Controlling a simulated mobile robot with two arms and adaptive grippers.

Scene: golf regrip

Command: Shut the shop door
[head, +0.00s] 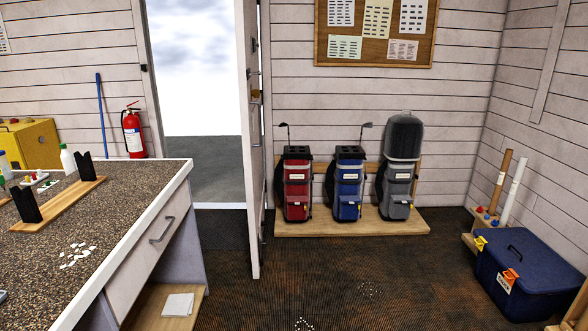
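The shop door (250,150) is a pale panel standing open, seen nearly edge-on, swung into the room from the right side of the doorway. Metal latch and handle hardware shows on its right-hand side. The doorway (195,100) is open, with bright sky and grey ground beyond it. A dark latch plate sits on the left door frame (146,67). Neither of my grippers shows in the head view.
A workbench (100,240) with a drawer fills the left. Red, blue and grey golf bags (348,185) stand on a wooden platform behind the door. A blue cooler (525,272) is at right. Small pale bits (304,324) lie on the otherwise clear carpet.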

